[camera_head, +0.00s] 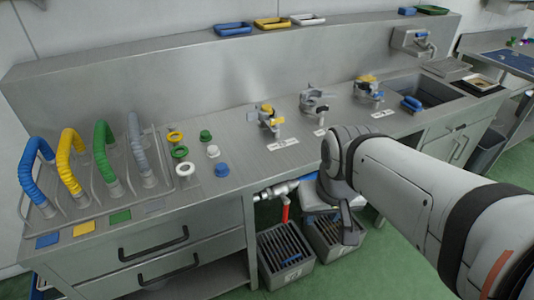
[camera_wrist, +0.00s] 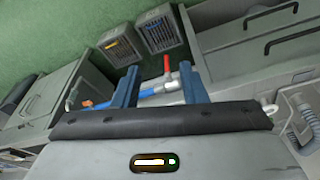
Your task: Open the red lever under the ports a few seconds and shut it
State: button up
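The red lever (camera_head: 286,210) hangs down from a metal pipe (camera_head: 274,191) under the counter's front edge, roughly crosswise to the pipe. In the wrist view the red lever (camera_wrist: 167,64) stands out from the pipe's fitting (camera_wrist: 172,83). My gripper (camera_wrist: 159,69) is open, with its two blue fingers spread and nothing between them that I can see held. The lever and fitting appear between the fingers, nearer the right one; no contact shows.
Two grey slatted crates (camera_head: 286,262) (camera_head: 345,240) stand on the green floor below the pipe. Drawers (camera_head: 150,255) with black handles are to the left. Above, the counter (camera_head: 250,165) carries coloured hoses (camera_head: 70,155), round ports (camera_head: 187,169) and several taps (camera_head: 268,120).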

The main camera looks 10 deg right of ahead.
jog(key=w+a+f+m+g+y+b, duration=0.3)
jog(key=a+f+m+g+y, duration=0.15)
jog(key=f, duration=0.45)
jog(key=m+t+y+b, duration=0.6)
jog(key=m+y, duration=0.5)
jog(key=m, duration=0.3)
send_over(287, 212)
jog(key=s+a, duration=0.3)
jog(key=s, duration=0.5)
notch_tip(287, 212, down, 16)
jog(key=f, duration=0.1)
jog(key=w+d+f+m+t, duration=0.1)
jog(key=d+f+m+t, duration=0.1)
jog(key=f, duration=0.1)
jog(key=w+d+f+m+t+h+b, duration=0.1)
jog(key=w+d+f+m+t, duration=0.1)
jog(key=f+m+t, duration=0.1)
jog(key=w+d+f+m+t+h, duration=0.1)
jog(key=d+f+m+t, duration=0.1)
jog(key=d+f, duration=0.1)
jog(key=shift+w+f+m+t, duration=0.15)
jog(key=shift+w+m+t, duration=0.15)
jog(key=shift+m+t, duration=0.05)
jog(key=x, duration=0.7)
jog(key=shift+w+a, duration=0.2)
jog(key=shift+w, duration=0.05)
grip_shut()
